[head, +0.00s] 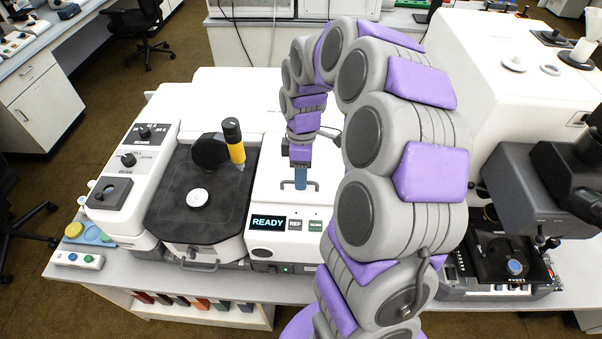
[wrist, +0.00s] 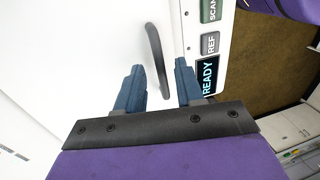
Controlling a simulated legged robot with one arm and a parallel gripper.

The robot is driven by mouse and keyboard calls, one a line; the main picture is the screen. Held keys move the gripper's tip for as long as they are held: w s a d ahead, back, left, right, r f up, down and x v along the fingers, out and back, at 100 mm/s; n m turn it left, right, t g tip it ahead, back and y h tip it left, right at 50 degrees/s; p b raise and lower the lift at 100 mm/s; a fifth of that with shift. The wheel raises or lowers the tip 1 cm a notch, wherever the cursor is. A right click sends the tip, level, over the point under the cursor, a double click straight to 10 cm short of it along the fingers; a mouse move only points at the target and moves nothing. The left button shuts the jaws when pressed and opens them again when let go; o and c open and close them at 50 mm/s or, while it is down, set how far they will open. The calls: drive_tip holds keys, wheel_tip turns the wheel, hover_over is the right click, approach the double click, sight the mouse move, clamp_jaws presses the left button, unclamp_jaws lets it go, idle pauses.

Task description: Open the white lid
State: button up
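The white lid (head: 268,200) is the sloped white top of the instrument with the READY display. It looks shut, and it also shows in the wrist view (wrist: 85,60). A thin dark bar handle (wrist: 153,45) stands on the lid. My gripper (head: 300,184) is over the lid at the handle, pointing down. In the wrist view its two blue fingers (wrist: 158,67) are apart, with the handle running between them. I cannot tell if either finger touches the handle. In the head view the fingers hide part of the handle.
The READY display (head: 268,222) and the REF button (head: 295,225) are on the front face below the lid. A dark stage unit with a yellow-banded eyepiece (head: 234,142) stands close on the left. A microscope (head: 515,190) stands on the right, beyond my arm.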

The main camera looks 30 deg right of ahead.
clamp_jaws()
drive_tip(key=shift+r, duration=0.1)
idle(1.3)
